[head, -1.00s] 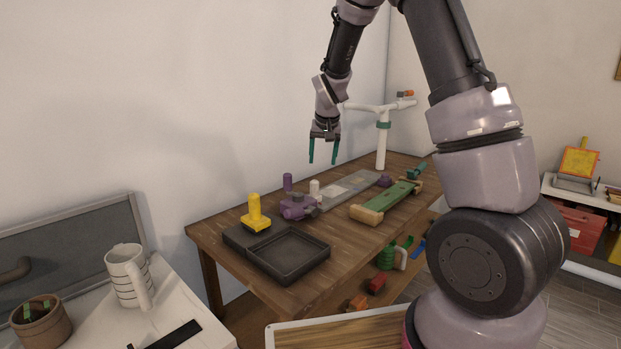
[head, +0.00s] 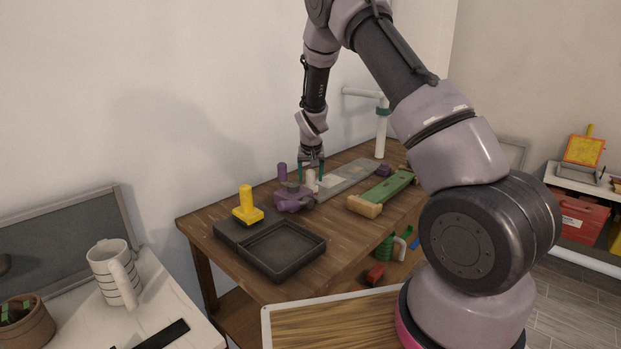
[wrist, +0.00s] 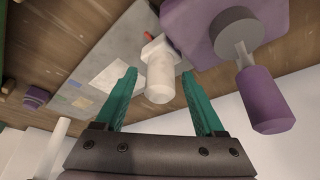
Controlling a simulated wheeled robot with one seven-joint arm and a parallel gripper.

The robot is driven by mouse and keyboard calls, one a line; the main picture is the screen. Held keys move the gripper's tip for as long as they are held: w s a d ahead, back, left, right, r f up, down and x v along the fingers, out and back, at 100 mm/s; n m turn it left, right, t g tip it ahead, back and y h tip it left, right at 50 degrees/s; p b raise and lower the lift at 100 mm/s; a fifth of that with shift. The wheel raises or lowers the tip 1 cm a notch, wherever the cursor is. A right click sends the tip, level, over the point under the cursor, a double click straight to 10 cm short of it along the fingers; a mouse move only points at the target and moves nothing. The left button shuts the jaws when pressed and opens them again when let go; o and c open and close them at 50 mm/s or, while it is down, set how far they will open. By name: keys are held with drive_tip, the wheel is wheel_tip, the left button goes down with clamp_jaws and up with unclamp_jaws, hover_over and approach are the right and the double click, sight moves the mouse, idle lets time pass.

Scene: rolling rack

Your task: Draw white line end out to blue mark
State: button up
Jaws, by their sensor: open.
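The white line end (wrist: 160,72) shows in the wrist view as a pale, blocky peg with a rounded tip. It also shows in the head view (head: 311,181), beside the purple reel body (head: 294,198) on the wooden table. My gripper (wrist: 160,84) is open, with its two teal fingers on either side of the white end; I cannot tell whether they touch it. In the head view my gripper (head: 311,171) is low over the table. A grey board (head: 349,176) runs away from the reel. A small red mark shows next to the white end in the wrist view.
The reel's purple handle (wrist: 265,100) stands close to the right finger. A black tray (head: 285,251) and a yellow-handled block (head: 247,207) sit at the table's near end. A white stand (head: 381,135) rises behind.

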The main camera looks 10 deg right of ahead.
drive_tip(key=shift+w+f, duration=0.15)
drive_tip(key=shift+f, duration=0.2)
clamp_jaws()
idle(1.2)
